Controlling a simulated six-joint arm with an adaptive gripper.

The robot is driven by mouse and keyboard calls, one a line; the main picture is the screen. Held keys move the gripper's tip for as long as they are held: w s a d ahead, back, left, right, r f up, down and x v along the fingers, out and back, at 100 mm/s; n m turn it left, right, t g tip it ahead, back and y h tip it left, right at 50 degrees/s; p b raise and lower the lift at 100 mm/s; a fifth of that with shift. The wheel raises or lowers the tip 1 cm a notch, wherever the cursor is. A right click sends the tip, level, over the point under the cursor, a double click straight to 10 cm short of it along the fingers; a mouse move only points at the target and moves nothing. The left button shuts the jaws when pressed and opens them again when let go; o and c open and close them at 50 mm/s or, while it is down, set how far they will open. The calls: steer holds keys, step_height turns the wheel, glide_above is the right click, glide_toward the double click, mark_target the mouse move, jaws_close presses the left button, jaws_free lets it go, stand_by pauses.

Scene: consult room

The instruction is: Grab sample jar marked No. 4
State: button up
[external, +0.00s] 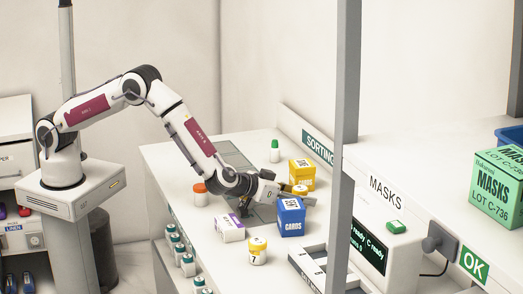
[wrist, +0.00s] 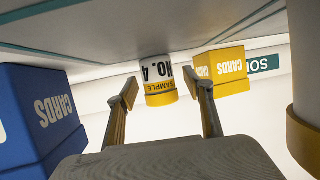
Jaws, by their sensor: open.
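The sample jar marked No. 4 (wrist: 158,80) is white with a yellow band and lid. In the wrist view, which is upside down, it stands ahead between my two fingers, apart from them. My gripper (wrist: 168,92) is open and empty. In the external view my gripper (external: 288,199) is low over the counter, pointing right towards the jar.
A blue cards box (external: 291,217) stands close on the near side of my gripper; a yellow cards box (external: 301,174) stands behind the jar.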

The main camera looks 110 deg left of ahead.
mark_target(301, 188)
steer(key=c, duration=1.2)
steer(key=shift+r, duration=5.05)
